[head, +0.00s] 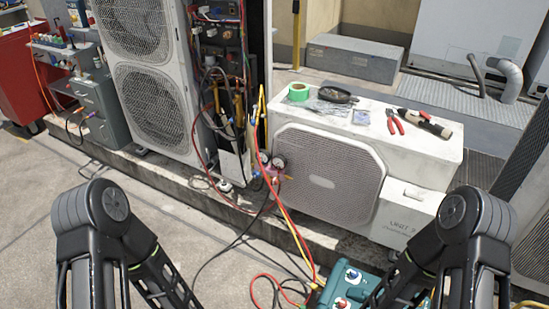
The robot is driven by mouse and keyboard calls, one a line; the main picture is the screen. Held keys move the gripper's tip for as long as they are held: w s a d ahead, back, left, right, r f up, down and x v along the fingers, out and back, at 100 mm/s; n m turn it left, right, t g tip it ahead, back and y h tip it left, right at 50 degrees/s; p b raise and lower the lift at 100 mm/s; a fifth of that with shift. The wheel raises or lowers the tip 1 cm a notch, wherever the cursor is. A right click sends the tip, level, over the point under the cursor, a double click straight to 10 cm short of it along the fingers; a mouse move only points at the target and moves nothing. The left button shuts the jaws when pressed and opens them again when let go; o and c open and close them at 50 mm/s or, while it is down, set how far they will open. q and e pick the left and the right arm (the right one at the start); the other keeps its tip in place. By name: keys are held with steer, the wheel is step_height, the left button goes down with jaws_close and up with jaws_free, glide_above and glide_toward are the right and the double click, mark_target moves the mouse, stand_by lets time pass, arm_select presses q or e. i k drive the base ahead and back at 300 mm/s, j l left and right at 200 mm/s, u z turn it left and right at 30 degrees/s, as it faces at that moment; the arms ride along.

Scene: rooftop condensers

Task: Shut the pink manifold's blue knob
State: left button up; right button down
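The pink manifold (271,172) hangs upright between the tall condenser and the low white condenser, small in the head view. Two dark round gauges sit on its upper part, and red and yellow hoses run by it. My two arms show at the bottom left and bottom right, bent downward. Neither gripper is in view, and nothing of mine is near the manifold.
The low white condenser (418,218) carries green tape (299,92), red pliers (394,121) and other tools. The tall condenser (152,85) stands open beside it. A teal machine (345,285) and loose hoses lie on the floor in front. Floor at the left front is clear.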

mark_target(256, 174)
steer(key=i+j+z, duration=0.4)
steer(key=i+j, duration=0.15)
steer(key=j, duration=0.15)
steer(key=i+j+z, duration=0.15)
steer(key=i+j, duration=0.15)
steer(key=i+j+z, duration=0.2)
steer(key=j, duration=0.35)
